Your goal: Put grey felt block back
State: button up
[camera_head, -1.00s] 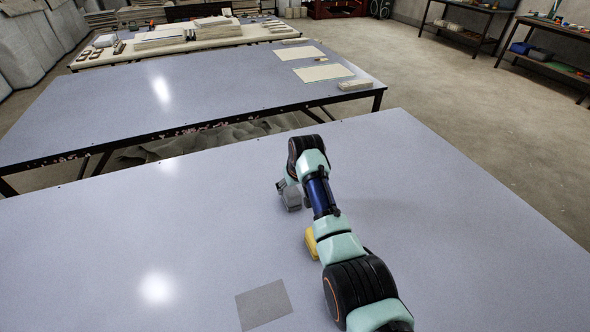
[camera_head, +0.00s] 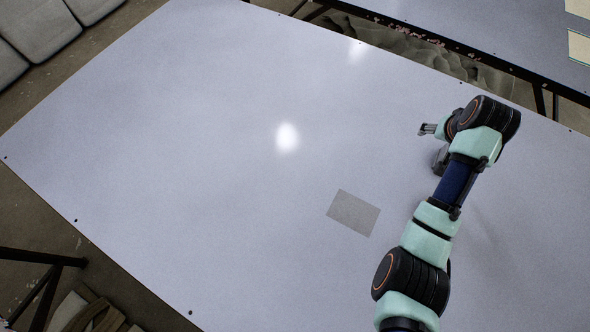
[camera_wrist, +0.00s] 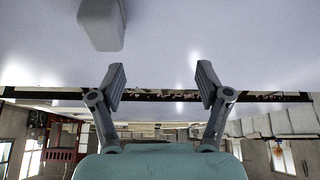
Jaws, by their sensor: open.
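The grey felt block (camera_head: 440,158) stands on the pale table close to my gripper, partly hidden behind my arm in the head view. It also shows in the wrist view (camera_wrist: 102,24), at the top left, outside the fingers and cut off by the picture edge. My gripper (camera_head: 427,129) is beside the block. In the wrist view my gripper (camera_wrist: 161,82) has its two fingers wide apart with nothing between them. A flat dark grey rectangle (camera_head: 354,213) lies on the table to the left of my arm, with nothing on it.
The large pale table (camera_head: 200,130) is bare and clear on the left, apart from light reflections. A second table (camera_head: 490,25) stands beyond a gap at the upper right, with pale sheets (camera_head: 578,45) on it. Grey padded blocks (camera_head: 35,30) stand off the table at the upper left.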

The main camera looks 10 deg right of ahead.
jog(key=w+a+n+t, duration=0.2)
jog(key=w+a, duration=0.1)
jog(key=a, duration=0.8)
jog(key=w+a+n+t, duration=0.1)
jog(key=w+a, duration=0.2)
jog(key=a, duration=0.7)
jog(key=s+a+r+n+t+y, duration=0.1)
jog(key=s+a, duration=0.3)
jog(key=a, duration=0.4)
jog(key=s+a+r+n+t+y, duration=0.1)
jog(key=s+a+r, duration=0.3)
jog(key=a, duration=0.4)
jog(key=s+a+r+n+t+y, duration=0.1)
jog(key=s+a+r+n+t, duration=0.1)
jog(key=a, duration=0.6)
jog(key=shift+s+a+r+t+y, duration=0.35)
jog(key=shift+s+r+t, duration=0.35)
jog(key=shift+s, duration=0.35)
